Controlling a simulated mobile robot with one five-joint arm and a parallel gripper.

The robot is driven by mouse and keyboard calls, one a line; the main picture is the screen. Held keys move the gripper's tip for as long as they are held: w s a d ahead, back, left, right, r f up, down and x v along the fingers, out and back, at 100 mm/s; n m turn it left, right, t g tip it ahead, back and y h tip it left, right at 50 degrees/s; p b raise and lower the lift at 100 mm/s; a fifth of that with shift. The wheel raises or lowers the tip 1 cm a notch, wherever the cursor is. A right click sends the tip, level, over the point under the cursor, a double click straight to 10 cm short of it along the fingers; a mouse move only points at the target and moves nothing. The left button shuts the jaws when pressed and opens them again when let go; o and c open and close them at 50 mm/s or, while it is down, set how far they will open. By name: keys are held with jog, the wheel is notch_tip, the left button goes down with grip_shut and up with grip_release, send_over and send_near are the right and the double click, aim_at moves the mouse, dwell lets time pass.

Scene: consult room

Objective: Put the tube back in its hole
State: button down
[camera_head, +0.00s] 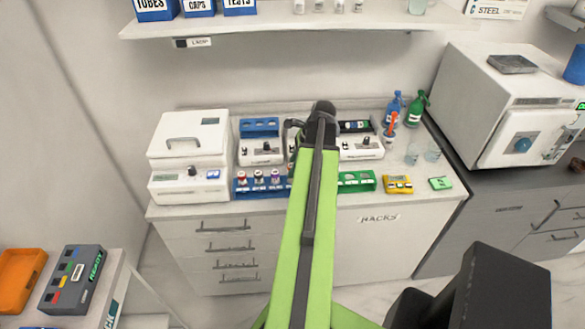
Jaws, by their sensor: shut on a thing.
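My gripper (322,112) is at the end of my green arm, above the back part of the white counter. It is shut on what I take to be the tube. The arm and wrist hide the held thing and the fingertips. A blue rack (244,192) with several capped tubes (275,177) stands at the counter's front, left of my arm. A green rack (366,182) stands just right of my arm, and I see no tubes standing in it. My arm covers the counter between the two racks, so any hole there is hidden.
White lab devices (262,151) line the counter, with a larger white machine (188,145) at left. Blue (394,106) and green (417,104) bottles and clear glasses (412,154) stand at right. A yellow device (398,185) lies in front. A shelf (290,24) hangs above.

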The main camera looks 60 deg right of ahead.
jog(key=shift+f+b, duration=0.95)
jog(key=shift+f, duration=0.15)
jog(key=c, duration=1)
grip_release()
jog(key=shift+c, duration=0.2)
jog(key=p+v, duration=1.6)
jog(key=v, duration=0.1)
jog(key=shift+r, duration=0.3)
